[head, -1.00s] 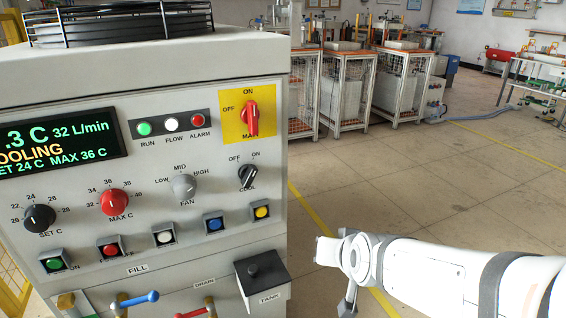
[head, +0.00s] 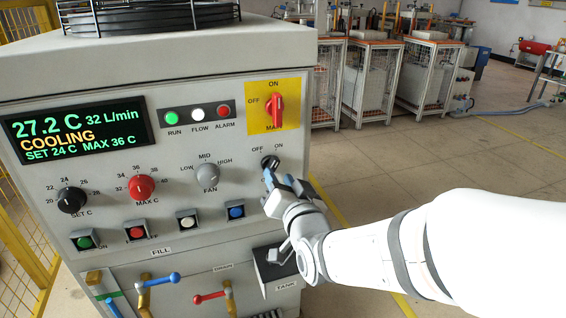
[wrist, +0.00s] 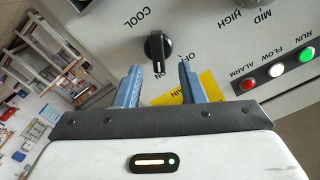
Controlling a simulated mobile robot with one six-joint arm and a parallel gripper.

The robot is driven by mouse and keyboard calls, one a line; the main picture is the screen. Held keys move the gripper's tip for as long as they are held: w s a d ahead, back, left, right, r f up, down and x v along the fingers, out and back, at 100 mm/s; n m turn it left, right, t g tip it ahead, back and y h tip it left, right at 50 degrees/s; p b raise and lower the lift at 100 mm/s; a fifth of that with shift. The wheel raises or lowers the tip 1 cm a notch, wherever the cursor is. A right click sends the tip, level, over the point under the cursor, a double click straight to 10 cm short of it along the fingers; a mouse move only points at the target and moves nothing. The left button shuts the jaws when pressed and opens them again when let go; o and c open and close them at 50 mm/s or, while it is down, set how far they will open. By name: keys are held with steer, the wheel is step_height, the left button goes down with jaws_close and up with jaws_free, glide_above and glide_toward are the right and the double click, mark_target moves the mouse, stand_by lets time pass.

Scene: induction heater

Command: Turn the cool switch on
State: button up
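The cool switch, a black rotary knob, is on the grey panel at the right end of the knob row. In the head view the knob (head: 270,162) is partly hidden by a blue finger. My gripper (head: 279,181) is just below and in front of it. In the wrist view the gripper (wrist: 160,70) is open and empty, fingers spread, with the knob beyond the tips and between them.
The display (head: 80,132) reads 27.2 C and COOLING. The fan knob (head: 207,175) is left of the switch, and the red main switch (head: 274,108) is above on a yellow plate. Floor to the right is clear.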

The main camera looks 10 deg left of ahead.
mark_target(274, 169)
steer(key=shift+x, duration=1.8)
steer(key=shift+f, duration=0.1)
jaws_close()
